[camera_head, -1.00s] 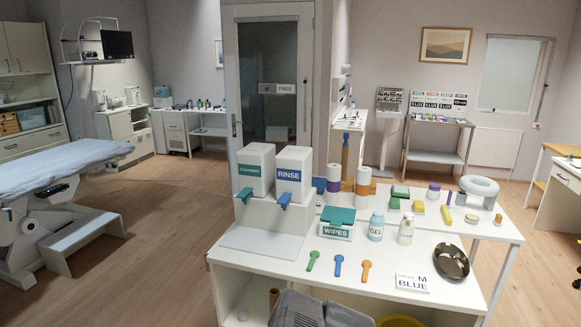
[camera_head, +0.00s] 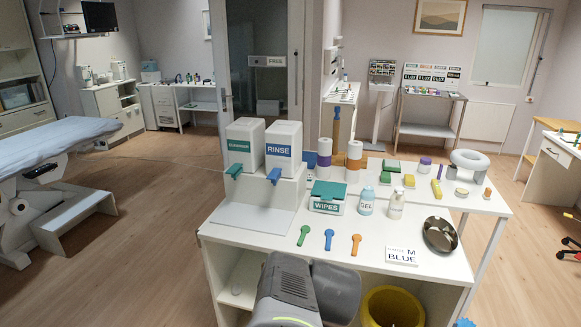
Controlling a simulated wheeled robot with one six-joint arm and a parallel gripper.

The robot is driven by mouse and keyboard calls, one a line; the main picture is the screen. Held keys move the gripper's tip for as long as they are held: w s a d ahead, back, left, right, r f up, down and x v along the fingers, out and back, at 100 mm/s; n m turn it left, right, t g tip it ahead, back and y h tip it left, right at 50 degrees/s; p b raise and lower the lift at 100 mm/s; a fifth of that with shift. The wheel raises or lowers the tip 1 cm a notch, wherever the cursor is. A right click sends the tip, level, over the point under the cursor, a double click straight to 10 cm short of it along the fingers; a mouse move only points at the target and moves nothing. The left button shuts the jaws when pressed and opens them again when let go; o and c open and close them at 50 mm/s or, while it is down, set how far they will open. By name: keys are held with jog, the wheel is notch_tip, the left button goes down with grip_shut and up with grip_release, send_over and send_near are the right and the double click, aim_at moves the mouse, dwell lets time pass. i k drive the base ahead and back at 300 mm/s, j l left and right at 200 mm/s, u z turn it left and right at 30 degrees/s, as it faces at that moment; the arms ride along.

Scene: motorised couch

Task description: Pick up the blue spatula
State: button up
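The blue spatula (camera_head: 329,239) lies flat on the white table top (camera_head: 285,241) near its front edge. It is the middle one of three similar small tools, between a green one (camera_head: 305,234) on the left and an orange one (camera_head: 356,244) on the right, with gaps between them. Grey parts of my own arm (camera_head: 288,290) show at the bottom, in front of the table and below the spatula. My gripper's fingers are not visible.
Behind the spatulas stand the green-lidded wipes box (camera_head: 327,198), the gel bottle (camera_head: 367,202) and the rinse container (camera_head: 283,150). A card reading BLUE (camera_head: 402,257) and a metal bowl (camera_head: 440,234) lie to the right. A yellow bin (camera_head: 393,305) is below.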

aim_at(329, 232)
jog(key=z, duration=0.45)
jog(key=i+j+z, duration=0.15)
jog(key=i+j, duration=0.85)
jog(key=i, duration=0.1)
